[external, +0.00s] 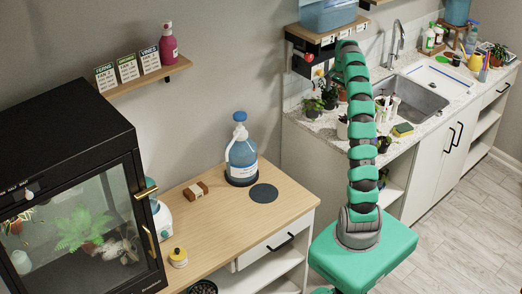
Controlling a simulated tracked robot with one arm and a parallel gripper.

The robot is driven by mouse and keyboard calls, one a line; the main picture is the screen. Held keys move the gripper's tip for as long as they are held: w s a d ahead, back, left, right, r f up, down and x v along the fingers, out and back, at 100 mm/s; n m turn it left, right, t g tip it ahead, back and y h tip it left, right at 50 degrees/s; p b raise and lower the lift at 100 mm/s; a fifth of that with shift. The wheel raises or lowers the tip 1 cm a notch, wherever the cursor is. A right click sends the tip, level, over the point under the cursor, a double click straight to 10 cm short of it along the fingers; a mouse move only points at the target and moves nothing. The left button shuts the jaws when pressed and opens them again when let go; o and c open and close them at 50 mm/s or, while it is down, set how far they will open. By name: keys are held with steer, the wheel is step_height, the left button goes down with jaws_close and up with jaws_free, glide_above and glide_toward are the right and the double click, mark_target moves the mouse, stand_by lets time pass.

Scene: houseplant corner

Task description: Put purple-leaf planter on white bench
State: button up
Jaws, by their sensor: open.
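No planter can be made out for certain as purple-leaved. A dark-leaved plant (383,143) sits near the counter's front edge, partly hidden by my arm. I cannot tell which surface is the white bench; the white cabinet with the speckled top (425,125) is one pale candidate. My arm rises from its green base and curls away at the top. My gripper is hidden behind the arm.
A black glass-fronted plant case (70,200) stands at left. The sink (412,98) is at right. Floor (455,230) at right is clear.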

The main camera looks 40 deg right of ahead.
steer(key=shift+m+g+y, duration=0.4)
steer(key=shift+m+g, duration=0.2)
steer(key=shift+m, duration=0.3)
steer(key=s+d+f, duration=0.1)
steer(key=f, duration=0.2)
steer(key=s+d+f, duration=0.1)
steer(key=f, duration=0.3)
steer(key=s+d+f+p, duration=0.1)
steer(key=f, duration=0.3)
steer(key=shift+s+d+f, duration=0.1)
steer(key=shift+s+d, duration=0.05)
steer(key=shift+d, duration=0.15)
steer(key=shift+s+d+f+p, duration=0.1)
steer(key=shift+d+f+p, duration=0.05)
steer(key=shift+f, duration=1.3)
steer(key=shift+s+d+f+p, duration=0.1)
steer(key=shift+d+f+p, duration=0.05)
steer(key=shift+f, duration=1.25)
steer(key=shift+w+r, duration=0.1)
steer(key=c, duration=1.2)
